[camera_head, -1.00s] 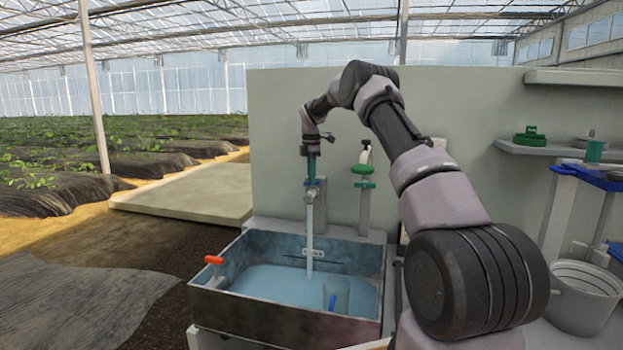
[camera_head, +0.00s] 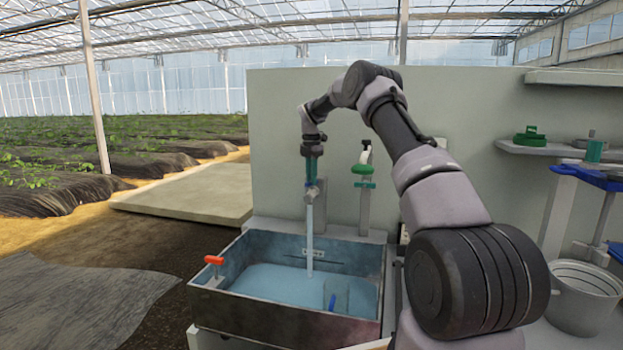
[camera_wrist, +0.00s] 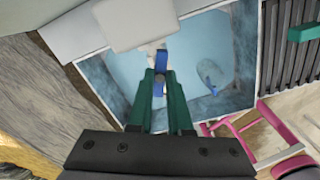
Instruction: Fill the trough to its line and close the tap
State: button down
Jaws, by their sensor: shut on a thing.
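The trough (camera_head: 270,318) is a dark metal basin below a pale panel, with blue water (camera_head: 275,280) over its floor. A thin stream (camera_head: 310,240) runs from the tap (camera_head: 320,187) into the water, so the tap is open. My gripper (camera_head: 311,183) is at the tap from above. In the wrist view my gripper's green fingers (camera_wrist: 160,80) are shut on the tap's blue handle (camera_wrist: 160,70). The fingers partly hide the handle.
A red-handled fitting (camera_head: 214,261) is on the trough's left rim. A clear piece with a blue part (camera_head: 334,300) sits in the water. A second, green-topped fixture (camera_head: 363,172) stands right of the tap. A grey bucket (camera_head: 580,295) is at right.

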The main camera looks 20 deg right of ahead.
jog(key=c, duration=0.8)
grip_release()
jog(key=shift+c, duration=0.2)
jog(key=shift+r, duration=0.1)
notch_tip(320, 180, up, 11)
jog(key=shift+f, duration=0.2)
